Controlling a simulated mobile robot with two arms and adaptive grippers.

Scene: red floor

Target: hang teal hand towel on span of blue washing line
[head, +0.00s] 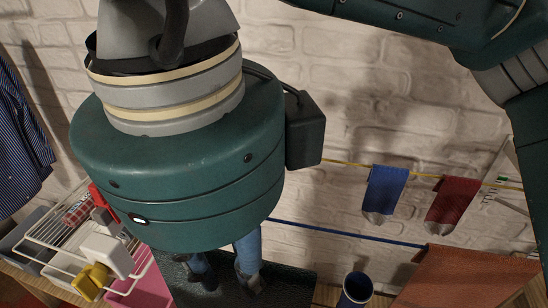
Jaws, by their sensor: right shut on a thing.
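The blue washing line (345,233) runs along the brick wall, from behind my large green arm housing to a terracotta cloth. My right gripper (226,283) shows only in part below that housing, with its finger parts pointing down, and it is shut. A dark greenish, speckled sheet (288,285) spreads below and around the fingertips. It looks like the teal hand towel, held in my right gripper, but the grip itself is hidden. The sheet appears in front of and below the blue line, apart from it. My left gripper is out of view.
A yellow line (345,162) above carries a blue cloth (385,190) and a red cloth (452,200). The terracotta cloth (465,278) is at lower right. A blue cup (355,288) stands near it. A white wire rack (60,235) with coloured items is at left.

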